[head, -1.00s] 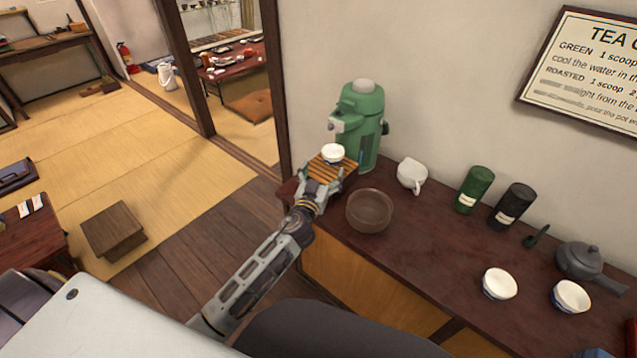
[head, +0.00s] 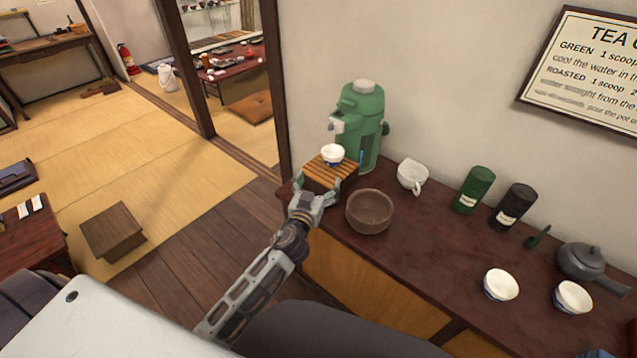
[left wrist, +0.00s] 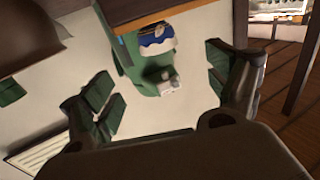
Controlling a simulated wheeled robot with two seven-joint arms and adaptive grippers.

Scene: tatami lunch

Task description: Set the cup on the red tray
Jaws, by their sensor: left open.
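A small white cup (head: 333,153) with a blue lower part stands upright on a slatted wooden stand (head: 322,178) at the foot of the green dispenser. In the left wrist view, the cup (left wrist: 157,38) shows beyond the fingers, with clear space between. My left gripper (head: 314,188) is open and empty, just in front of the stand and below the cup. Its spread fingers also show in the left wrist view (left wrist: 165,86). My right gripper is not in view. I cannot make out a red tray.
The green dispenser (head: 358,125) stands behind the cup against the wall. A brown bowl (head: 369,212) sits close right of my left gripper. A white pitcher (head: 412,175), two canisters, a dark teapot (head: 580,261) and two more cups stand farther right on the dark counter (head: 440,260).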

